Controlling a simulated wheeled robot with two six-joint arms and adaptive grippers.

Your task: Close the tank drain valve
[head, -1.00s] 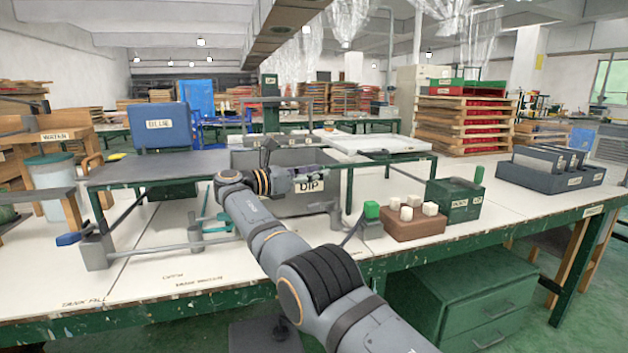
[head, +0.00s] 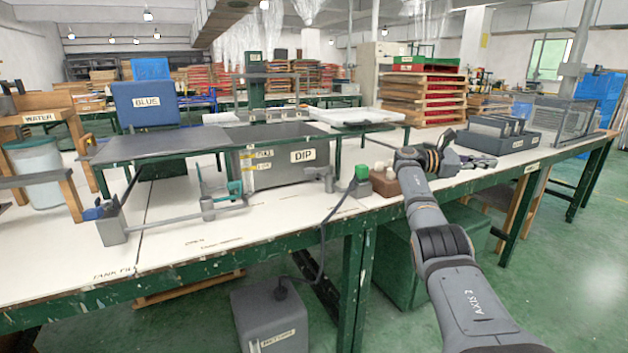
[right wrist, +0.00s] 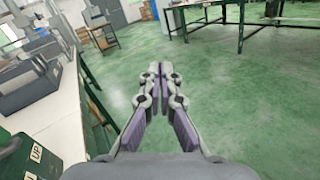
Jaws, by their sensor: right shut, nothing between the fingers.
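The grey tank marked DIP (head: 285,175) stands on the workbench. A dark hose (head: 322,240) runs from a small fitting with a green top (head: 361,172), right of the tank, down to a grey box marked RETURN (head: 270,318). A grey pipe with a blue handle (head: 95,213) lies at the left front, and a teal lever (head: 235,188) stands by the tank. I cannot tell which is the drain valve. My right gripper (head: 482,162) is right of all these, shut and empty; it also shows in the right wrist view (right wrist: 160,68). My left gripper is out of view.
A brown block with white knobs (head: 385,183) sits near my right arm. A dark slotted rack (head: 500,138) lies beyond the gripper. A dark plate (head: 160,143) spans left of the tank. Green floor (right wrist: 240,110) is open below the gripper.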

